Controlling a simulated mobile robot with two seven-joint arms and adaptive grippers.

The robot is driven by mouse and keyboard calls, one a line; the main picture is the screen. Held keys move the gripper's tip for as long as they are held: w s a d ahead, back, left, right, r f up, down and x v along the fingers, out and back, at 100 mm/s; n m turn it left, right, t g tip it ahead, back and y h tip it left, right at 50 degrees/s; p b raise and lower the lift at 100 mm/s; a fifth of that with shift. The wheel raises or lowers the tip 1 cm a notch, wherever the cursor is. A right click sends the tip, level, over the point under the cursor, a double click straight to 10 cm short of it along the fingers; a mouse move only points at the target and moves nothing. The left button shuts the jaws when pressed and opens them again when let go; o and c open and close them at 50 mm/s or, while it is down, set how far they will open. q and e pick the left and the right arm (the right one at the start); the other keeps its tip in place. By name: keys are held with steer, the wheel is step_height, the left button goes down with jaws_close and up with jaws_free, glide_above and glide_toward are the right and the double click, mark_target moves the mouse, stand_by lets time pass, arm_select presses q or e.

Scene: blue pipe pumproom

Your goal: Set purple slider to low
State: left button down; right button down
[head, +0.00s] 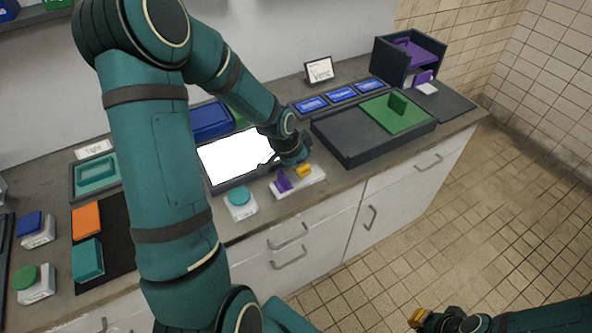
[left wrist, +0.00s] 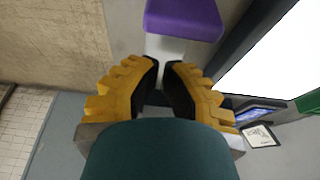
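The purple slider (head: 284,181) stands on a white base (head: 300,186) at the front edge of the counter, in front of a bright screen. In the left wrist view the purple knob (left wrist: 185,18) shows at the top, just beyond the fingertips. My left gripper (head: 302,170) is over the right part of the base, to the right of the knob. In the left wrist view its yellow fingers (left wrist: 162,66) are drawn together at the tips with nothing seen between them. My right gripper (head: 419,317) is low at the bottom right, away from the counter; its opening is unclear.
The bright screen (head: 238,153) stands behind the slider. A teal-topped button box (head: 240,201) sits to its left. A dark tray (head: 350,149) with a green panel (head: 398,112) lies to the right. Drawers (head: 285,262) are below; floor is clear at right.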

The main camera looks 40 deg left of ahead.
arm_select(q)
steer(key=r, duration=0.1)
steer(key=w+r, duration=0.1)
steer(key=r, duration=0.1)
steer(key=shift+d+p, duration=0.2)
steer(key=shift+p, duration=0.2)
steer(key=s+p+v, duration=0.1)
steer(key=v, duration=0.6)
arm_select(e)
steer(key=shift+w+d+r, duration=0.25)
steer(key=shift+w+r, duration=0.2)
steer(key=shift+r, duration=0.35)
arm_select(q)
steer(key=shift+w+a+f, duration=0.1)
arm_select(e)
steer(key=shift+w, duration=0.1)
arm_select(q)
steer(key=d+f+n+h, duration=0.2)
steer(key=d+f, duration=1)
steer(key=d, duration=0.1)
steer(key=s+d+f+n+g, duration=0.1)
steer(key=s+d+f+n, duration=0.3)
steer(key=s+d+f, duration=0.4)
steer(key=d+f, duration=0.2)
steer(key=d, duration=0.2)
steer(key=shift+s, duration=0.25)
